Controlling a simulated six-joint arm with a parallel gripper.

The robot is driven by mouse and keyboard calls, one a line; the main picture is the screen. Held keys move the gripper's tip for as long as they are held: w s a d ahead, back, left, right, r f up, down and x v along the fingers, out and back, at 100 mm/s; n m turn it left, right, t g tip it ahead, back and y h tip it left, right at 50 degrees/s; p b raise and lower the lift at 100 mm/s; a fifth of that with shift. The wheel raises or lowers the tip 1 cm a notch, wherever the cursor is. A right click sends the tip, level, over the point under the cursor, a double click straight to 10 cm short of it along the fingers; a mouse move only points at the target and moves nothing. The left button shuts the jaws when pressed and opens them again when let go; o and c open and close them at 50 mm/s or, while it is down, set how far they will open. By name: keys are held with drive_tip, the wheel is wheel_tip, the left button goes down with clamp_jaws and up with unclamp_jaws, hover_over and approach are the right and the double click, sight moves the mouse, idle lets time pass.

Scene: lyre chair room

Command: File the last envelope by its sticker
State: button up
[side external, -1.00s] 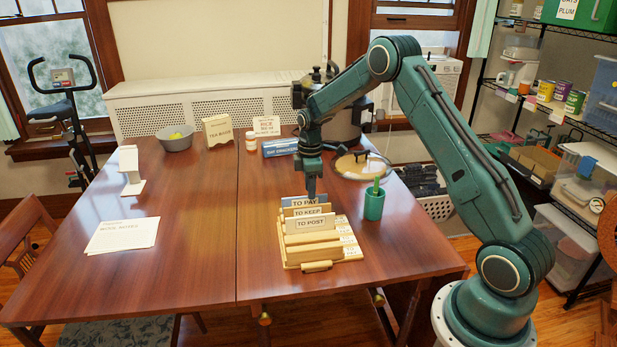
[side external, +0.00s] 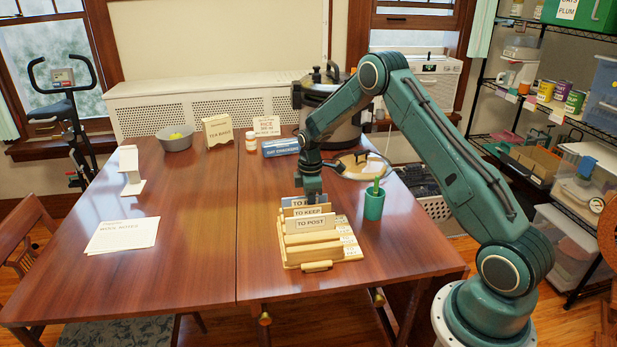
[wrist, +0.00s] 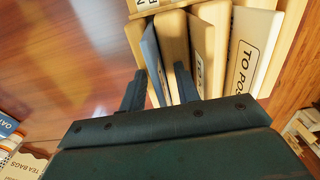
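A pale wooden letter sorter (side external: 291,257) stands on the table with labelled cards upright in its slots. I cannot tell which piece is the envelope; no sticker on one is readable.
A green cup (side external: 374,205) stands right of the sorter, and a round lid (side external: 360,166) lies behind it. A blue box (side external: 281,147) is farther back. White papers (side external: 122,235) and a white stand (side external: 130,172) are on the left.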

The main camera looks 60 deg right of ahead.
idle(0.3)
clamp_jaws()
drive_tip(key=shift+r, duration=0.15)
wheel_tip(320, 180, up, 20)
idle(0.8)
idle(0.4)
